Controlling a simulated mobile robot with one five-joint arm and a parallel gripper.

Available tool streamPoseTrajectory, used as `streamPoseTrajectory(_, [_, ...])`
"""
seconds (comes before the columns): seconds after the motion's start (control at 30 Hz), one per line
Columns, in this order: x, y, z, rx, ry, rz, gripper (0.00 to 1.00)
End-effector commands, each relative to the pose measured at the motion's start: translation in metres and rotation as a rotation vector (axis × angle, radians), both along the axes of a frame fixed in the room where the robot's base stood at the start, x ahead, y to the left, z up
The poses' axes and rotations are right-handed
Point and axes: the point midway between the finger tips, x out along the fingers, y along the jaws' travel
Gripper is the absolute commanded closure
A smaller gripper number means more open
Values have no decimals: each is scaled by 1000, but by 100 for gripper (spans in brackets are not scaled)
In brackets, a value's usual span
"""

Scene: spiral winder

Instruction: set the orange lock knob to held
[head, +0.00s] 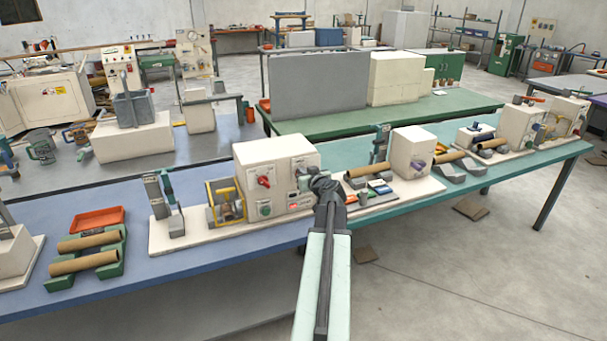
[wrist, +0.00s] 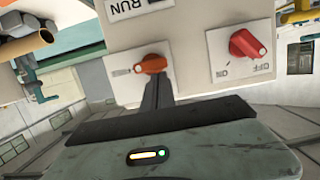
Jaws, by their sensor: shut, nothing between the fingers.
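The orange lock knob (wrist: 152,64) sits on a white plate on the cream winder housing in the wrist view. Its bar lies roughly level across the plate. A small mark to its left is too blurred to read. My gripper (wrist: 157,83) is shut and empty, with its dark fingertips right at the knob's edge. I cannot tell whether they touch it. In the head view my gripper (head: 325,184) is at the right end of the winder housing (head: 279,158), and I cannot make out the orange knob there.
A red OFF/ON knob (wrist: 247,45) is close to the right in the wrist view. It also shows on the housing front in the head view (head: 264,181). A RUN label (wrist: 128,8) is above. Cardboard tubes (head: 369,169) lie right of my gripper.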

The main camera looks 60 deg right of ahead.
Motion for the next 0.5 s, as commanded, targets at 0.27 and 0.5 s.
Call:
streamPoseTrajectory(0.27, [3,4,-1,-30,21,4,100])
streamPoseTrajectory(0.5, [4,5,-1,-60,43,4,100])
